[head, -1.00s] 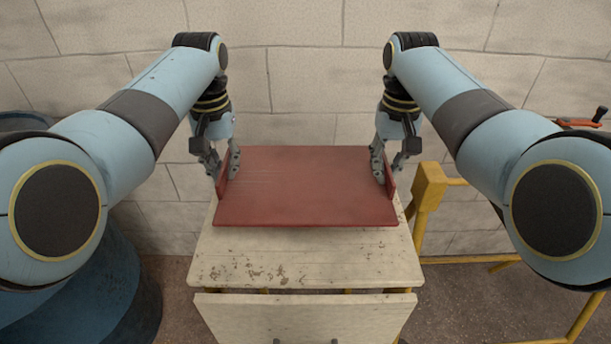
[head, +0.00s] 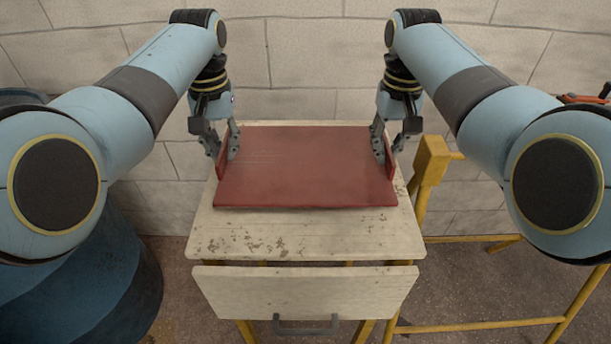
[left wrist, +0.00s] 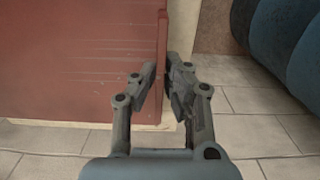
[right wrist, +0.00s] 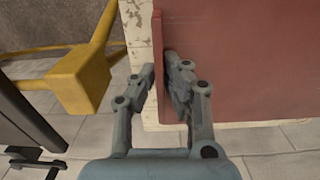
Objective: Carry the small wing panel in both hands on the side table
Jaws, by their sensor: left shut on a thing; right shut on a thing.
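The small wing panel (head: 305,170) is a flat dark red plate with an upright flange at each short side. It lies level over the pale, worn side table (head: 300,240); I cannot tell whether it touches the top. My left gripper (head: 222,148) is shut on the left flange, one finger on each side, as the left wrist view (left wrist: 161,78) shows. My right gripper (head: 386,148) is shut on the right flange in the same way, seen in the right wrist view (right wrist: 160,78). The fingers hide parts of both flanges.
The table's drawer front (head: 305,288) faces me with a dark handle. A yellow frame (head: 430,165) stands close to the table's right side. A dark blue drum (head: 85,285) stands at the left. A block wall (head: 300,65) rises behind. The front of the tabletop is bare.

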